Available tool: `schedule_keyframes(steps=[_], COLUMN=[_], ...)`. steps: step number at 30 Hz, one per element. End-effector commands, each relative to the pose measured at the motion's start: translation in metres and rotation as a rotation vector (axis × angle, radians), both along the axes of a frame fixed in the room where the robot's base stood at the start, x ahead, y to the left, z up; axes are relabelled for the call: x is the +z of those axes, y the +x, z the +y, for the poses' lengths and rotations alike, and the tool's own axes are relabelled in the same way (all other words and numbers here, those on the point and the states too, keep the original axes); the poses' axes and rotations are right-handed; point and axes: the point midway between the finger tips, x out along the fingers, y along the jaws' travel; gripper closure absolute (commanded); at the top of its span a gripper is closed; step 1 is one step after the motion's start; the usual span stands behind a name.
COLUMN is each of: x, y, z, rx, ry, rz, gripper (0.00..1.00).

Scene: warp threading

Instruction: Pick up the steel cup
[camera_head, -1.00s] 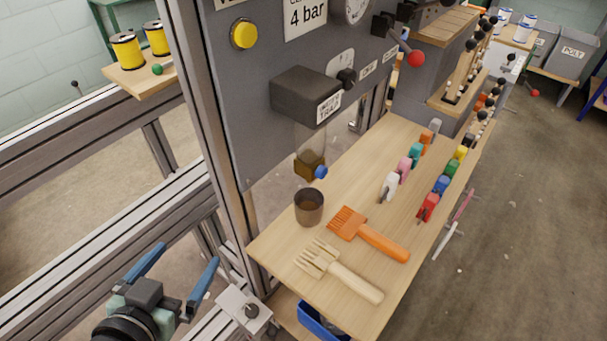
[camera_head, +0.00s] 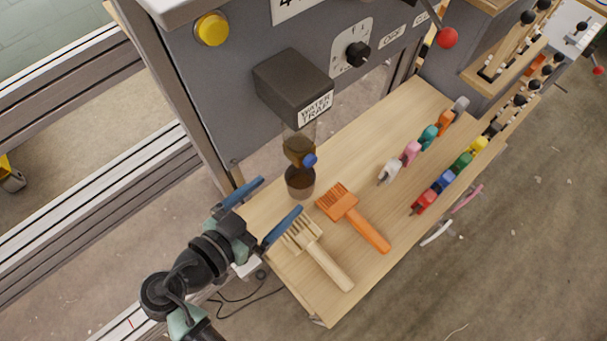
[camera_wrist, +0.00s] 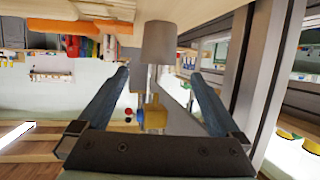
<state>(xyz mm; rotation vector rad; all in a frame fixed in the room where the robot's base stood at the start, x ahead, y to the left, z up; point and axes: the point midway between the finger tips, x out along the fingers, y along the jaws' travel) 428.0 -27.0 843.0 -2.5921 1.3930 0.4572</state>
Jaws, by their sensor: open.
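The steel cup (camera_head: 300,184) stands upright on the wooden shelf, directly below the water trap's amber bowl (camera_head: 298,150), which hides part of its rim from the head camera. In the wrist view the grey cup (camera_wrist: 158,42) shows upside down at the top centre, beyond the fingertips. My gripper (camera_head: 280,194) is open and empty, with its blue fingers pointing towards the cup from the left. In the wrist view the fingers (camera_wrist: 160,83) stand wide apart, with the cup between their lines and no contact visible.
Coloured clips (camera_head: 428,137) stand in rows to the right. The dark water trap box (camera_head: 291,84) overhangs from the grey panel.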

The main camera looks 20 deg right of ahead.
Motion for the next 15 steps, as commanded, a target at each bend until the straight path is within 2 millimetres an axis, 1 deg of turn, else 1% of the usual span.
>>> schedule_keyframes(steps=[1, 3, 11, 15], x=[-0.003, -0.006, -0.013, -0.019], y=[0.004, 0.01, 0.02, 0.029], z=[-0.009, -0.016, -0.033, -0.051], rx=[-0.004, -0.002, -0.002, -0.003], ry=[-0.001, -0.001, 0.0, 0.0], rz=[0.001, 0.0, 0.001, 0.001], gripper=[0.0, 0.0, 0.0, 0.0])
